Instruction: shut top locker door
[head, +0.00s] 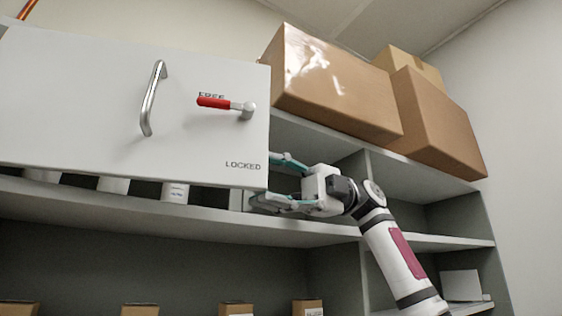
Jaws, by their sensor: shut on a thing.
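The top locker door (80,95) is a large white panel at the upper left, standing in front of the shelf unit. It has a metal bar handle (152,98) and a red lever (213,102) that lies sideways near the word FREE, with LOCKED marked lower down. My gripper (262,180) reaches in from the right at the door's lower right corner, away from the handle and lever. Its fingers are spaced apart and shut on the door's edge, as far as I can tell. The upper fingertip is hidden by the door, and the exact contact is unclear.
Brown cardboard boxes (330,85) stand on top of the unit at the right. White containers (175,191) show below the door on the shelf (200,222). Small boxes (307,307) stand lower down. The open compartments right of my gripper look mostly empty.

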